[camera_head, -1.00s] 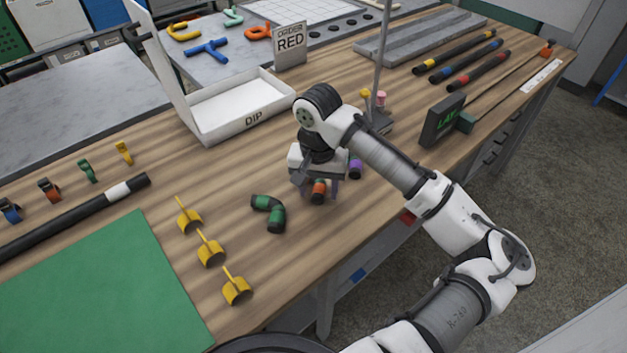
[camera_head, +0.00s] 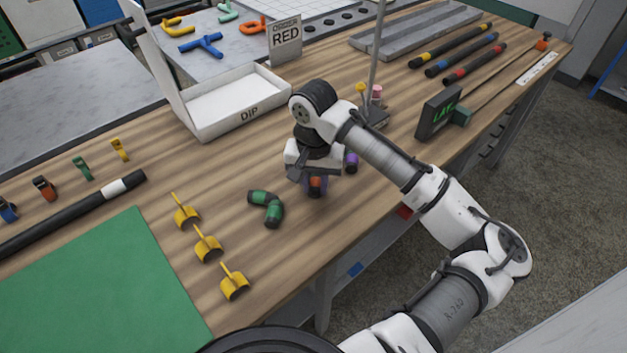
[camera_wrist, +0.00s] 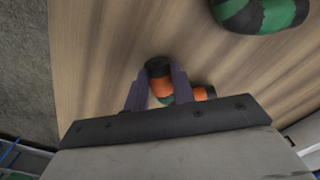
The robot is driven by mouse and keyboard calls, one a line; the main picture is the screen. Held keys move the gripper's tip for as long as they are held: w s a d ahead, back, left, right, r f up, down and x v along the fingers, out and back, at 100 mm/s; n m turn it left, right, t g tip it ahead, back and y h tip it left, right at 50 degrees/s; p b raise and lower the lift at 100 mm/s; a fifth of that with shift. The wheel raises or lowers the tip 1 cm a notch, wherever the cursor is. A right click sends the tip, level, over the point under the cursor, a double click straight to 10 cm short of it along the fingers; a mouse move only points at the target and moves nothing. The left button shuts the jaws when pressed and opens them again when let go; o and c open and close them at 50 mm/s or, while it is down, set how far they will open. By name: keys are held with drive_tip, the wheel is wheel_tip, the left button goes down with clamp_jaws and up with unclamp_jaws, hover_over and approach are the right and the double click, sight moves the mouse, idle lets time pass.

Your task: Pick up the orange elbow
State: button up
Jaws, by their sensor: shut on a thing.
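The orange elbow (camera_head: 315,184) has black ends and is mostly hidden under my gripper in the head view. It also shows in the wrist view (camera_wrist: 160,86), between the two fingers, with another orange part to the right by the finger. My gripper (camera_head: 314,190) points down at the table and is shut on the orange elbow. In the wrist view the fingers of my gripper (camera_wrist: 158,92) sit on either side of the elbow's near end. I cannot tell whether the elbow is clear of the table.
A green elbow (camera_head: 268,207) lies left of my gripper, and a purple elbow (camera_head: 352,162) lies close on its right. Yellow clips (camera_head: 208,245) stand at the front left. A white DIP tray (camera_head: 238,103) is behind. A stand with a thin pole (camera_head: 374,70) rises behind right.

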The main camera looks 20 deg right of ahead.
sight(317, 184)
wheel_tip(317, 184, up, 20)
idle(0.3)
drive_tip(key=shift+d+f, duration=0.1)
drive_tip(key=shift+d, duration=0.05)
